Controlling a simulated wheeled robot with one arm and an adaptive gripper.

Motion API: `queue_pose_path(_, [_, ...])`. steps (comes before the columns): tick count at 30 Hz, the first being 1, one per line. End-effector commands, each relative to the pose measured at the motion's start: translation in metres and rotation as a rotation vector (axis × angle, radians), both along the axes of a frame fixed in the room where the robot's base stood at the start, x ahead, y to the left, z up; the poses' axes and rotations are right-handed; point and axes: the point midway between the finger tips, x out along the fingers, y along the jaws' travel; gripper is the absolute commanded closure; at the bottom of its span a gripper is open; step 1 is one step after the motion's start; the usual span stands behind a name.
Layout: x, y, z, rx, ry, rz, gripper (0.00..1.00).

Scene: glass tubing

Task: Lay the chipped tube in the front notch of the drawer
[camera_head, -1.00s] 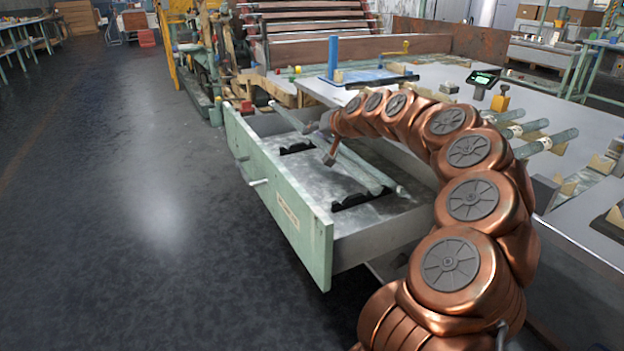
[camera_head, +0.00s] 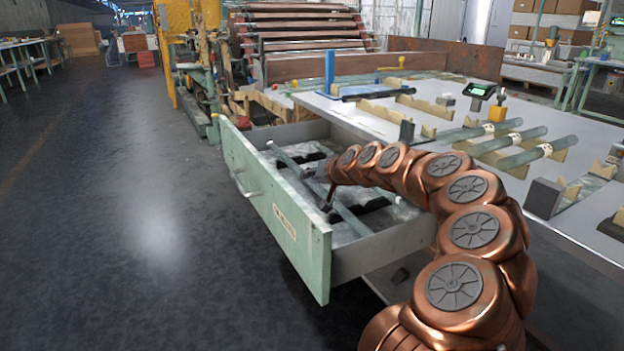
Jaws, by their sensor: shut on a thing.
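The drawer (camera_head: 284,219) is open, with a pale green front panel and a grey metal tray. Inside are dark notched supports, one toward the far end (camera_head: 316,157) and one toward the near end (camera_head: 372,204). A pale green-grey tube (camera_head: 352,221) runs lengthwise inside the drawer, close behind and roughly along the front panel. My gripper (camera_head: 327,197) is shut on it near its middle, hiding that part. The tube appears low, by the front ends of the supports. I cannot tell if it touches the notches. No chip is discernible.
Several green tubes (camera_head: 516,155) with pale labels lie on wooden cradles on the grey bench (camera_head: 435,96) to the right. A dark block (camera_head: 543,197) and a small scale with a green display (camera_head: 478,91) stand there too. Open floor (camera_head: 130,230) lies left.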

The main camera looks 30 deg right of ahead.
Motion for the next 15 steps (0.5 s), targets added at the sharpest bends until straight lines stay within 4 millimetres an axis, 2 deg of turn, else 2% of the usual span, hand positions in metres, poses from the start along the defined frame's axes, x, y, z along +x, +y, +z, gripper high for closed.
queue_pose_path(5, [0.0001,-0.0001,-0.0018,0.000,-0.001,-0.001,1.00])
queue_pose_path(6, [0.0001,-0.0001,-0.0013,0.000,-0.001,-0.001,0.68])
queue_pose_path(12, [0.0001,-0.0002,-0.0008,0.000,-0.001,-0.001,0.47])
queue_pose_path(15, [0.0001,-0.0002,-0.0008,0.000,-0.001,-0.001,0.45])
